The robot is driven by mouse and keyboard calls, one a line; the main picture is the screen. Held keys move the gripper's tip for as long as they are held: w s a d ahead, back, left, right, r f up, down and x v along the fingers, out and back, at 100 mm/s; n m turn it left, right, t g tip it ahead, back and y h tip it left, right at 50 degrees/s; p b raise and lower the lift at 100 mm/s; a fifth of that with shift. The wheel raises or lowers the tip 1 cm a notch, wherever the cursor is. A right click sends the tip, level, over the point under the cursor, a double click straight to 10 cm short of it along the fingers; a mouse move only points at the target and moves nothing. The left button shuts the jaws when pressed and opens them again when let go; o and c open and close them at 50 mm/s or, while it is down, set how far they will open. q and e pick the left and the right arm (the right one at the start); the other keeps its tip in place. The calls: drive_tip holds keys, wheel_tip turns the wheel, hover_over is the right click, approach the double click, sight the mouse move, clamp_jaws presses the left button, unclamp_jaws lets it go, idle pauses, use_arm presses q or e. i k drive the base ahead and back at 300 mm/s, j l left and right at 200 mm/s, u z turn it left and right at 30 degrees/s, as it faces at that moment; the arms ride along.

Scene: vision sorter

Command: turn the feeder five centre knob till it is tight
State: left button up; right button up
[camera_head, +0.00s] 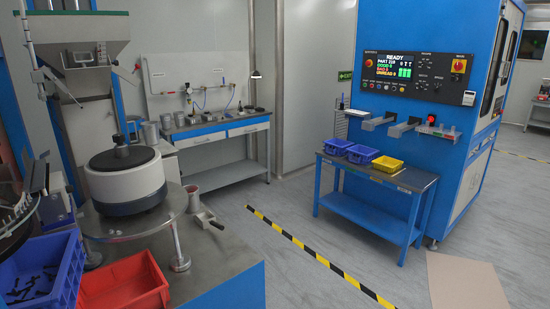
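A round white and dark-grey bowl feeder (126,190) stands on a round metal plate (135,224) on the left bench. A black centre knob (121,153) sits on top of its dark lid. No number shows on this feeder, so I cannot tell whether it is feeder five. I cannot tell how tight the knob is. Neither of my grippers is in view, and nothing touches the knob.
A blue bin (72,270) with black parts and a red bin (122,284) stand in front of the feeder. A metal cup with a handle (194,199) is to its right. Open floor lies between the bench and the blue sorter machine (410,110), past a black-yellow floor stripe (318,257).

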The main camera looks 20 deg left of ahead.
sight(119, 139)
drive_tip(key=i+l+u, duration=0.1)
drive_tip(key=u, duration=0.35)
drive_tip(key=i+l+u, duration=0.2)
drive_tip(key=u, duration=0.3)
drive_tip(key=i+l+u, duration=0.25)
drive_tip(key=u, duration=0.2)
drive_tip(key=i+l+u, duration=0.15)
drive_tip(key=l+u, duration=0.15)
drive_tip(key=u, duration=0.2)
drive_tip(key=l+u, duration=0.3)
drive_tip(key=u, duration=0.15)
drive_tip(key=i, duration=0.05)
